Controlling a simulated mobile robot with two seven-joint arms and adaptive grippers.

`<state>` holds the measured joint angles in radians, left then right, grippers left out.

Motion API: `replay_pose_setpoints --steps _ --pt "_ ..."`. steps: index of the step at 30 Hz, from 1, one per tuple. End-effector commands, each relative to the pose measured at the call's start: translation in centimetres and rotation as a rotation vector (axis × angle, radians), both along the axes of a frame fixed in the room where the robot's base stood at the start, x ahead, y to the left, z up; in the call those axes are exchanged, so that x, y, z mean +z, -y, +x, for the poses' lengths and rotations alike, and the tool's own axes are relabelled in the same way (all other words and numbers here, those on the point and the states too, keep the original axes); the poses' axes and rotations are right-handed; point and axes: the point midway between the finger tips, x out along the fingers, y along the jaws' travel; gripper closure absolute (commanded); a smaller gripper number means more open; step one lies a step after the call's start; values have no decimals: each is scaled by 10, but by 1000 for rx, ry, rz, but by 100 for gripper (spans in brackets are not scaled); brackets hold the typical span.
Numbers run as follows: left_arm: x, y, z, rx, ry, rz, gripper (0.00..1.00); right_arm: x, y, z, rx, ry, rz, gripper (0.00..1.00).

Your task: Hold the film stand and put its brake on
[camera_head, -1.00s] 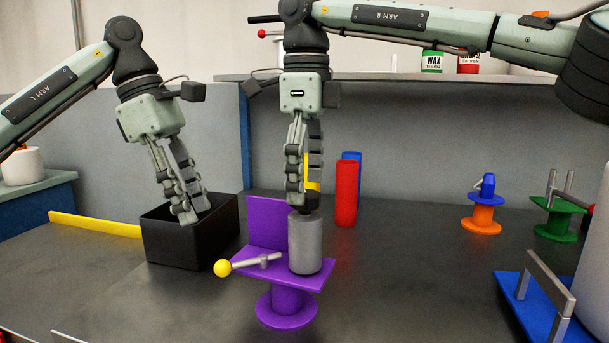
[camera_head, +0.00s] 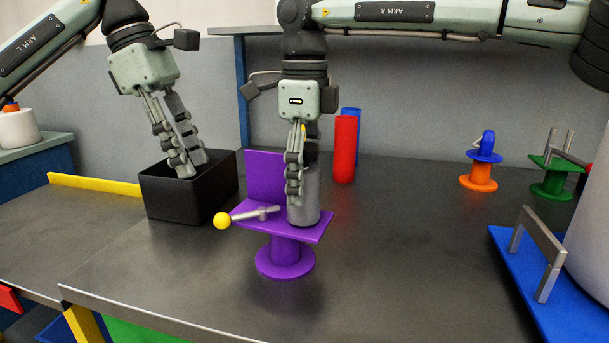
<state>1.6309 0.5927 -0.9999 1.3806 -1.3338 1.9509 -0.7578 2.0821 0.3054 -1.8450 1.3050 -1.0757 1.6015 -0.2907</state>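The purple stand (camera_head: 285,262) stands upright on the dark table, with a round base, a flat plate and an upright back panel. I take it for the film stand. A grey cylinder (camera_head: 309,203) stands on its plate. A metal lever with a yellow ball (camera_head: 222,221) points left from the plate, likely the brake. My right gripper (camera_head: 302,178) points down at the cylinder, one finger at its front left, the other partly hidden behind it; whether it grips is unclear. My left gripper (camera_head: 191,167) is open and empty, fingertips at the black box.
The open black box (camera_head: 170,200) stands left of the stand. Red (camera_head: 345,150) and blue (camera_head: 353,115) cylinders stand behind it. Orange (camera_head: 478,177) and green (camera_head: 551,185) stands are at the right, a blue platform (camera_head: 505,255) at front right. Table in front is clear.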

Motion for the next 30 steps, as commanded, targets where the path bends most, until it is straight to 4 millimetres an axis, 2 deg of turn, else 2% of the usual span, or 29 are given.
replay_pose_setpoints --steps 2,15,20,23,30 --pt "0 0 0 0 0 0 66 0 0 0 0 0 0 40" --pt "0 0 0 0 0 0 67 0 0 0 0 0 0 93" --pt "-6 5 -1 22 -19 -34 87 0 0 0 0 0 0 93" --pt "-19 18 -2 78 -66 -113 99 0 0 0 0 0 0 93" --pt "-47 53 -11 372 -333 -459 100 0 0 0 0 0 0 93"
